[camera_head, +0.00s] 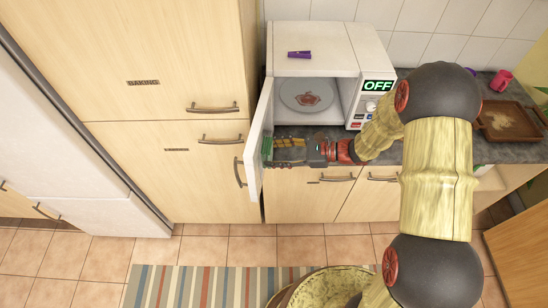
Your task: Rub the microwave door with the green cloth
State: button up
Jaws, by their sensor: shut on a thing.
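The white microwave (312,48) stands on the dark counter with its display reading OFF. Its door (255,165) is swung open to the left, toward me. My gripper (280,148) reaches in from the right, over the front of the counter. It is shut on the green cloth (267,147), a small green patch at its tips. The cloth is at the inner face of the door; I cannot tell for sure whether it touches. Most of the cloth is hidden by the fingers.
A grey plate (291,90) with a reddish thing (309,99) on it is inside the microwave. A purple object (299,54) lies on top. A brown tray (537,118) and a pink cup (501,81) are at the right. Tall wooden cabinets (165,145) stand close left of the door.

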aim_at(269, 126)
jog(key=shift+w+d+b, duration=0.25)
jog(key=shift+w+d, duration=0.15)
jog(key=shift+w, duration=1.55)
jog(key=shift+w+d+b, duration=0.25)
jog(key=shift+w+d, duration=0.15)
jog(key=shift+w, duration=1.6)
jog(key=shift+w+d+b, duration=0.25)
jog(key=shift+w+d, duration=0.15)
jog(key=shift+w, duration=1.55)
jog(key=shift+s, duration=0.15)
jog(key=s+a+p, duration=0.2)
jog(key=s+a, duration=0.1)
jog(key=s, duration=1.1)
jog(key=shift+p, duration=0.3)
jog(key=shift+s+d, duration=0.15)
jog(key=shift+d, duration=0.8)
jog(key=shift+s+d, duration=0.2)
jog(key=shift+d, duration=0.8)
jog(key=shift+s+d, duration=0.15)
jog(key=shift+d, duration=0.8)
jog(key=shift+d, duration=0.15)
jog(key=shift+s+d+p, duration=0.15)
jog(key=shift+d+p, duration=0.05)
jog(key=shift+d, duration=0.5)
jog(key=shift+s+d+p, duration=0.1)
jog(key=shift+d+p, duration=0.1)
jog(key=shift+d, duration=0.45)
